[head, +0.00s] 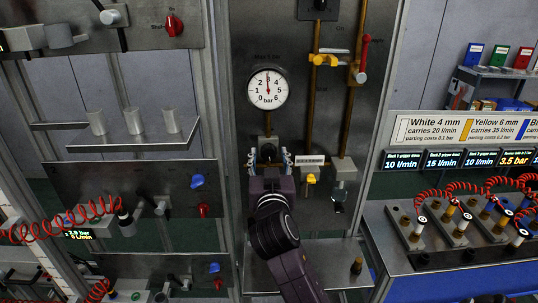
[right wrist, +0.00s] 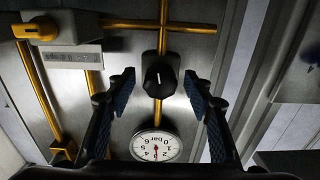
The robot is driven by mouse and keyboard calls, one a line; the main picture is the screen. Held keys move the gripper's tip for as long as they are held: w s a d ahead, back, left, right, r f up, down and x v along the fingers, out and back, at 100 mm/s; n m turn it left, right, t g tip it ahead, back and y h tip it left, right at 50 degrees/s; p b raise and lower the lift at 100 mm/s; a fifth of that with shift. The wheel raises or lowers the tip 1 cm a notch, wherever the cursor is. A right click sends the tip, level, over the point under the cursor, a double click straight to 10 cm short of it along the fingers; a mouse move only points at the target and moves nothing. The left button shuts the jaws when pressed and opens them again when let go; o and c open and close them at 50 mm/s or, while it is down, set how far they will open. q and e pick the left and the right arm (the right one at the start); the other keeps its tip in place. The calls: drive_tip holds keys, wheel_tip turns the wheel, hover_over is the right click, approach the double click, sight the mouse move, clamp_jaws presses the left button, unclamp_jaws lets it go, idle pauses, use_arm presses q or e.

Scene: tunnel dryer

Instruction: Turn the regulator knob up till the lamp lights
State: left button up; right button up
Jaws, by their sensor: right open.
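The regulator knob (right wrist: 160,78) is dark with a white mark, and it sits on the steel panel between the fingertips of my right gripper (right wrist: 158,84). The gripper is open, with a visible gap on each side of the knob. In the head view my right gripper (head: 269,160) is in front of the panel below the gauge and largely hides the knob. The round white gauge (head: 267,89) has its needle pointing almost straight up, near 3 bar. It shows upside down in the right wrist view (right wrist: 156,147). I cannot pick out the lamp. My left gripper is not in view.
Brass pipes (head: 316,100) and a red-handled valve (head: 363,60) are to the right of the gauge. A small label plate (head: 311,160) and a yellow valve (head: 311,178) are close right of my gripper. A shelf with metal cups (head: 135,140) is at left.

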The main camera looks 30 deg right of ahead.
drive_tip(key=shift+c, duration=0.6)
drive_tip(key=c, duration=1)
drive_tip(key=shift+f+m+b, duration=0.2)
drive_tip(key=shift+m+b, duration=0.3)
drive_tip(key=shift+b, duration=0.25)
drive_tip(key=shift+r+m+b, duration=0.15)
drive_tip(key=shift+m+b, duration=0.35)
drive_tip(key=shift+m, duration=0.4)
drive_tip(key=o, duration=1.1)
wheel_tip(320, 180, up, 10)
drive_tip(key=shift+r, duration=0.1)
drive_tip(key=shift+a+f, duration=0.1)
drive_tip(key=shift+f, duration=0.1)
